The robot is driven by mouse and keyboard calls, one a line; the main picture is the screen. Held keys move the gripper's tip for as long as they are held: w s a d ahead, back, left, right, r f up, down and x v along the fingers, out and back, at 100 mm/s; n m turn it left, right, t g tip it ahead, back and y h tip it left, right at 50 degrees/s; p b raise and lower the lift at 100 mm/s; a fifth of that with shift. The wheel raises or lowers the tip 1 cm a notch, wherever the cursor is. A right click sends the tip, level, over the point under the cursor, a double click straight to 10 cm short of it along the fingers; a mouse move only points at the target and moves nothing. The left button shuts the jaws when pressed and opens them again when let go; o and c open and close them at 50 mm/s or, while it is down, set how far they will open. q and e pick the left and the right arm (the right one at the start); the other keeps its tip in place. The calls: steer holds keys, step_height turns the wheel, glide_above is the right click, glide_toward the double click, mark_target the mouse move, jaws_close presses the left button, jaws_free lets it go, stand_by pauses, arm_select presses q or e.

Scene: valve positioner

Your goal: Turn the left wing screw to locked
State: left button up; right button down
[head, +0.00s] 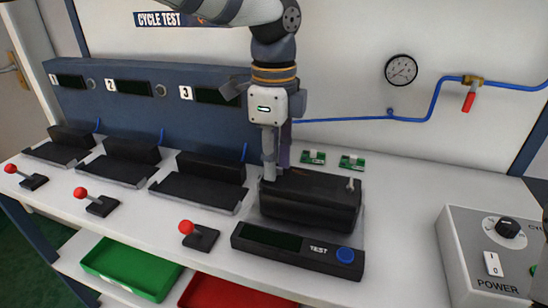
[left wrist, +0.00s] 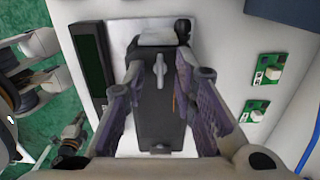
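A black positioner unit (head: 310,202) stands on a light plate on the bench; it also shows in the left wrist view (left wrist: 158,115). The grey left wing screw (left wrist: 160,70) is on its top, with its wing running along the unit's length. In the head view my left gripper hides this screw. The right wing screw (head: 350,184) stands at the unit's other end. My left gripper (head: 274,170) points down over the unit's left end. Its fingers (left wrist: 160,66) are apart, on either side of the left wing screw. Contact cannot be seen. My right gripper is not identifiable in view.
A test panel (head: 290,250) with a blue knob lies in front of the unit. Two green circuit boards (head: 314,157) lie behind it. A power box (head: 495,255) stands at right. Red-knobbed levers (head: 195,234) and black trays (head: 195,190) are at left. Bench right of the unit is clear.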

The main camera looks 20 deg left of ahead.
arm_select(q)
step_height(320, 180, up, 12)
stand_by(0.4)
